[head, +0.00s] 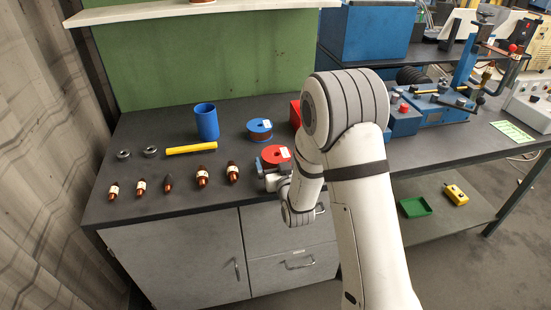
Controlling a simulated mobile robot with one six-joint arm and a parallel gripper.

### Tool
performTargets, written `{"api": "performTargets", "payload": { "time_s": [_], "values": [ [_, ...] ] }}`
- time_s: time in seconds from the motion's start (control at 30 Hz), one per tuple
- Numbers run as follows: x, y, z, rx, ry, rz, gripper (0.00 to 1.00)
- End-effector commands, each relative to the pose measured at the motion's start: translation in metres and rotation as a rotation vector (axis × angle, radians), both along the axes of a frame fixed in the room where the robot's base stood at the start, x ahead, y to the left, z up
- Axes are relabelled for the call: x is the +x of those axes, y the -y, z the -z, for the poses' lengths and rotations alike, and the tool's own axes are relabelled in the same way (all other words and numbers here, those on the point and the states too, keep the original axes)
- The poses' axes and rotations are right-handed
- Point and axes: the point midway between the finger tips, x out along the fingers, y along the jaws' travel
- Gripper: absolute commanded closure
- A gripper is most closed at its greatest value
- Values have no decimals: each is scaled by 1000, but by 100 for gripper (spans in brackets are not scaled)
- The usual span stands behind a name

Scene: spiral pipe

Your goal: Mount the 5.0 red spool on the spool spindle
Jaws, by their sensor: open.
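A red spool (275,154) lies flat near the front edge of the dark workbench, with a small white label on its top. My gripper (262,168) is open at the spool's front left side, very close to it. I cannot tell whether the fingers touch the spool or straddle its rim; my wrist hides its lower front. The size marking is too small to read. I cannot make out the spool spindle; a blue machine (437,104) with a tall lever stands on the right bench, partly behind my arm.
A blue-topped spool (260,128) and a partly hidden red object (295,113) are behind the red spool. A blue cup (207,121), a yellow bar (191,148), two rings and several copper-coloured pieces lie left. The shelf (200,11) overhangs the back.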

Motion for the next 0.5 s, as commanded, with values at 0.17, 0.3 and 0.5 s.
{"api": "performTargets", "payload": {
  "time_s": [0.17,0.3,0.5],
  "values": [
    [20,-6,0,0,0,1,0],
    [23,-6,1,0,-1,1,0],
    [22,-6,1,0,-1,1,7]
  ]
}}
